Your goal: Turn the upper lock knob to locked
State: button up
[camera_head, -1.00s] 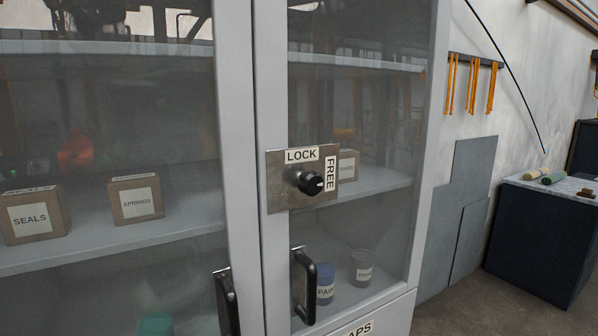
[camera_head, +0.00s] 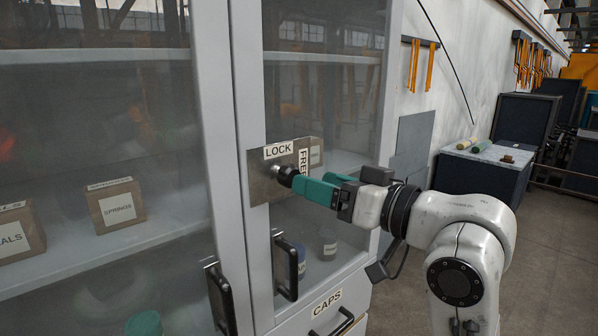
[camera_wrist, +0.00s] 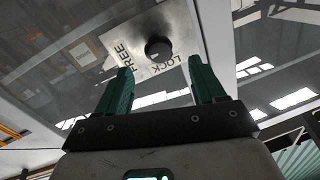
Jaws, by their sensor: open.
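The black lock knob (camera_head: 285,175) sits on a metal plate (camera_head: 262,190) on the right cabinet door. The plate has a LOCK label (camera_head: 278,150) above the knob and a FREE label (camera_head: 304,160) to its right. My gripper (camera_head: 309,181), with teal fingers, is open just in front of the knob. In the wrist view the round knob (camera_wrist: 158,49) shows between and slightly beyond the open fingertips (camera_wrist: 160,68), with no visible contact. I cannot make out the knob's pointer mark now.
Two black door handles (camera_head: 222,300) (camera_head: 286,268) stick out below the plate. A drawer labelled CAPS (camera_head: 327,300) is beneath. Boxes and jars stand behind the glass. A dark bench (camera_head: 478,178) stands to the right, with bare floor before it.

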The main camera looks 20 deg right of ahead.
aim_at(287, 175)
jog(key=shift+p+x, duration=0.45)
jog(key=shift+x, duration=2.1)
jog(key=shift+c, duration=0.4)
jog(key=c, duration=1)
jog(key=shift+n, duration=0.3)
jog(key=n+b, duration=0.2)
jog(key=n, duration=0.3)
jog(key=n+h+b, duration=0.1)
jog(key=n+b, duration=0.2)
jog(key=n, duration=0.2)
jog(key=n+h+b, duration=0.1)
jog(key=n+b, duration=0.2)
jog(key=n, duration=0.2)
jog(key=shift+a+f+n+g, duration=0.1)
jog(key=shift+a+n+g, duration=0.2)
jog(key=shift+a, duration=0.05)
jog(key=shift+b, duration=0.3)
